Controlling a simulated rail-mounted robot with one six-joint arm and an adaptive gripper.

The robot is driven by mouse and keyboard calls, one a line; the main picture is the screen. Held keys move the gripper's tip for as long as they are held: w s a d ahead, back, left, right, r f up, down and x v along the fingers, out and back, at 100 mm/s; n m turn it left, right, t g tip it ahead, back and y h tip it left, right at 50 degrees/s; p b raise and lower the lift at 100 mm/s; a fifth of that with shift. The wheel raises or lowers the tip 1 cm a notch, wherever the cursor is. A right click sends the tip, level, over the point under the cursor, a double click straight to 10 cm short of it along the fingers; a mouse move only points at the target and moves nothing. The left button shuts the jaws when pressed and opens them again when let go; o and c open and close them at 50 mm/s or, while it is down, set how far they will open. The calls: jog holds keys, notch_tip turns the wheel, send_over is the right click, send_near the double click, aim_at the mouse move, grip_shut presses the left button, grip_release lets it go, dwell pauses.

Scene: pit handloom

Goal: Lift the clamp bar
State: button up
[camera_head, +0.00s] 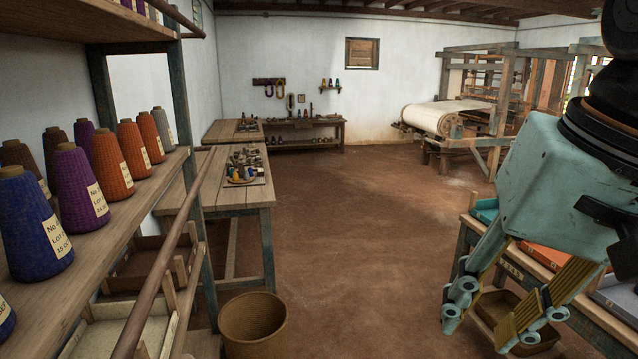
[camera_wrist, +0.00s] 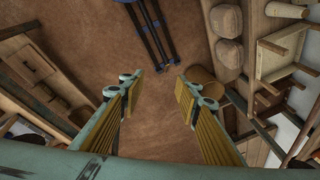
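My gripper (camera_head: 492,312) hangs at the right of the head view, pointing down. Its two yellow-padded fingers are spread apart with nothing between them. In the wrist view the open fingertips (camera_wrist: 160,82) stand over bare brown floor. I cannot pick out a clamp bar for certain in either view. The loom (camera_head: 480,100) stands at the far right back with a pale cloth roll (camera_head: 440,117) at its front. My gripper is far from the loom and touches nothing.
A yarn-cone shelf (camera_head: 130,205) with a long front rail (camera_head: 165,275) stands at left. A wooden table (camera_head: 245,198) with small items stands beyond it. A woven basket (camera_head: 253,325) is on the floor. A bench (camera_head: 560,275) lies beside my gripper. The middle floor is clear.

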jog(key=s+d+f+n+h, duration=0.1)
jog(key=s+f+n, duration=0.2)
jog(key=s, duration=0.3)
jog(key=shift+d+f+n+t, duration=0.25)
jog(key=shift+d+n+t, duration=0.1)
jog(key=shift+n, duration=0.15)
jog(key=shift+c, duration=1.3)
jog(key=shift+d, duration=0.1)
